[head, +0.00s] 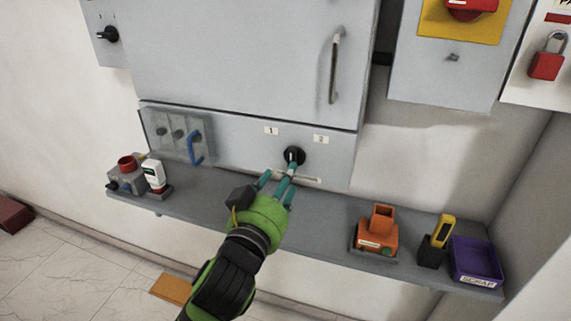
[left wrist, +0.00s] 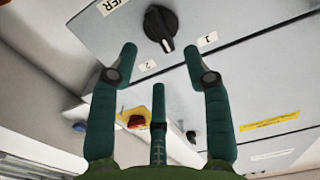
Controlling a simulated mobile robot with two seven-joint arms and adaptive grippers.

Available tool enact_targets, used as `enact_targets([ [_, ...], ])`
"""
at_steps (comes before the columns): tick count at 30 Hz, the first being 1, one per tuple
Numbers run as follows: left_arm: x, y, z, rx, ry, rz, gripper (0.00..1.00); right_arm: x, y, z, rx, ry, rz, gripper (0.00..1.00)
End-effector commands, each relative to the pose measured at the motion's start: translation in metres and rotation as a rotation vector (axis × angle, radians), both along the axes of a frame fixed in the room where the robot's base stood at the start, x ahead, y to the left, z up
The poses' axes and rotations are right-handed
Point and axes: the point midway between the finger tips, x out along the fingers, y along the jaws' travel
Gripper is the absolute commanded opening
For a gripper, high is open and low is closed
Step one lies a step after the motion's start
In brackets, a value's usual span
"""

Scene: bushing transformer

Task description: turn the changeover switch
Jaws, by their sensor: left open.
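The changeover switch is a round black knob (head: 293,156) on the lower grey panel, below and between labels 1 (head: 271,131) and 2 (head: 321,139). In the left wrist view the knob (left wrist: 160,27) shows at the top, its ridge running down between the two labels. My left gripper (head: 279,183) is in front of and just below the knob, over the shelf. In the left wrist view its teal fingers (left wrist: 161,51) are spread and empty, tips short of the knob in the picture. One finger partly overlaps the knob's lower edge in the head view. My right gripper does not show.
A grey shelf (head: 330,228) runs below the panel. A clear cover with a blue handle (head: 195,148) is left of the switch. An orange block (head: 377,235), yellow-black tool (head: 440,235) and purple scrap bin (head: 475,260) stand right. A cabinet handle (head: 335,65) is above.

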Motion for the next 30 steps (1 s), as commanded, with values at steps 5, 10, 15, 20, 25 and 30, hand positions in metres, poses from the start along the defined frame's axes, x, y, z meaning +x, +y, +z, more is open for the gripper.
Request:
enact_targets([
  [5, 0.027, -0.008, 0.002, 0.002, 0.0, 0.001, 0.49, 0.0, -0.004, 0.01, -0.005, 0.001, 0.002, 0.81],
  [10, 0.047, -0.015, 0.002, 0.001, 0.001, 0.0, 0.49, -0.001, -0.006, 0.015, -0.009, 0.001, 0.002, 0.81],
  [15, 0.056, -0.018, 0.001, 0.001, 0.0, 0.0, 0.49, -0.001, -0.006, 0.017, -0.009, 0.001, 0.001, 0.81],
  [20, 0.057, -0.019, 0.0, 0.001, 0.0, -0.001, 0.49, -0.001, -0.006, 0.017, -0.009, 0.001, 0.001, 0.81],
  [25, 0.057, -0.019, 0.0, 0.001, 0.001, -0.001, 0.25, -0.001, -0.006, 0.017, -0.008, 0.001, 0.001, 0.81],
  [30, 0.057, -0.019, 0.0, 0.0, 0.001, -0.001, 0.0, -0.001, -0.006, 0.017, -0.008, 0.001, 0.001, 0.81],
])
